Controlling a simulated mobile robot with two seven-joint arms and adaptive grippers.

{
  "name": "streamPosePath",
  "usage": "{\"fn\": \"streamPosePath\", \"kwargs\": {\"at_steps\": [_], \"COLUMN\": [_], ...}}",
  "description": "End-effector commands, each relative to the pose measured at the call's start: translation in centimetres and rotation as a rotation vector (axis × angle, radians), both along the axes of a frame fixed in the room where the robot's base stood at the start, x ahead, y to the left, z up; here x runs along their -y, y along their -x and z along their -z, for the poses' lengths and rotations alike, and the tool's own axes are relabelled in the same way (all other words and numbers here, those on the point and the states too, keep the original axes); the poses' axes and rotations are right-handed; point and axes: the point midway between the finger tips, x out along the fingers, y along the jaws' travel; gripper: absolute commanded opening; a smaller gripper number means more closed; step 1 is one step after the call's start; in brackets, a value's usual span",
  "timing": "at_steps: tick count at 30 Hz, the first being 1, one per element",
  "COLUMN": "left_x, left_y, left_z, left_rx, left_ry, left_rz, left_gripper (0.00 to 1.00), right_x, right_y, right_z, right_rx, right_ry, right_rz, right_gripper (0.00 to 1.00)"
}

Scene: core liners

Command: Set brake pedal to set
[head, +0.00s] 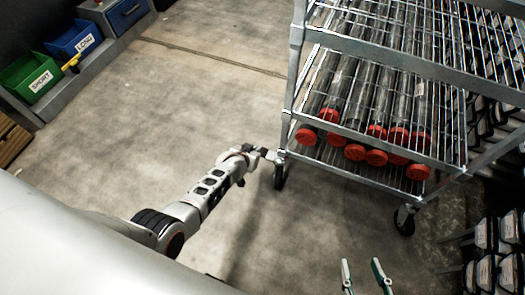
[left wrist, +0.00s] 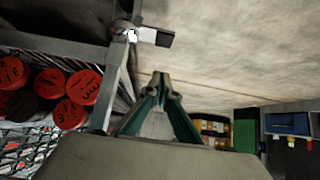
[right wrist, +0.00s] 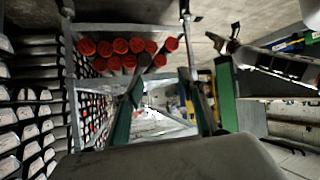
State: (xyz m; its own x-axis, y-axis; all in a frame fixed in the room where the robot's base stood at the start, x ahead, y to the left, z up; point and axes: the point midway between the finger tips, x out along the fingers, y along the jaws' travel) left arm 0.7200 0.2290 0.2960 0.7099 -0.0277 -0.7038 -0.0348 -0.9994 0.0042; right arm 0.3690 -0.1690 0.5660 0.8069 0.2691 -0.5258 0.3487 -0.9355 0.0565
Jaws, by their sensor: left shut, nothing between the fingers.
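The wire cart (head: 370,155) stands at the right in the head view. Its near-left caster (head: 279,177) is at the foot of the left post. My left gripper (head: 266,153) is shut and empty beside that post, just above the caster. In the left wrist view its fingertips (left wrist: 160,78) meet below a small black-and-white part (left wrist: 152,37) at the post's end. I cannot tell if this part is the brake pedal, nor its setting. My right gripper (head: 362,265) is open and empty over the floor in front of the cart.
Red-capped core tubes (head: 376,157) lie on the cart's shelves. Another caster (head: 404,220) is at the right post. A green bin (head: 30,77) and a blue bin (head: 74,40) stand at the far left. The concrete floor (head: 160,110) between is clear.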

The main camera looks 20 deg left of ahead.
Motion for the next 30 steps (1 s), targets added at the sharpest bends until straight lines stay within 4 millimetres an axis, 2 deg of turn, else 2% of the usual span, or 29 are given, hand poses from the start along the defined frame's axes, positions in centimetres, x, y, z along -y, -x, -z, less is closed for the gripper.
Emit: {"fn": "streamPosePath", "kwargs": {"at_steps": [1,3,10,15,18,23,30], "left_x": [0.0,0.1,0.2,0.2,0.2,0.3,0.3], "left_y": [0.4,-0.2,-2.6,-4.4,-4.3,-4.7,-5.2], "left_z": [2.2,3.2,5.6,7.3,8.7,9.8,9.9], "left_rx": [-0.020,-0.022,-0.021,-0.020,-0.022,-0.015,-0.005], "left_ry": [0.001,0.001,0.002,0.001,0.001,0.002,0.001], "left_rz": [0.000,0.000,-0.001,-0.001,-0.001,-0.001,-0.001], "left_gripper": [0.00,0.00,0.00,0.00,0.00,0.00,0.00], "right_x": [-1.1,-2.0,-3.3,-5.8,-7.0,-8.2,-8.7], "right_y": [-0.4,-1.3,-2.1,-0.9,-0.4,-0.2,-0.2], "right_z": [-0.2,-1.4,-2.6,-1.5,-1.3,-1.4,-1.7], "right_rx": [0.008,0.036,0.059,0.006,-0.018,-0.040,-0.046], "right_ry": [-0.040,-0.084,-0.169,-0.345,-0.441,-0.554,-0.614], "right_rz": [0.004,0.015,0.035,0.090,0.126,0.173,0.197], "right_gripper": [0.40,0.40,0.40,0.40,0.40,0.40,0.40]}}
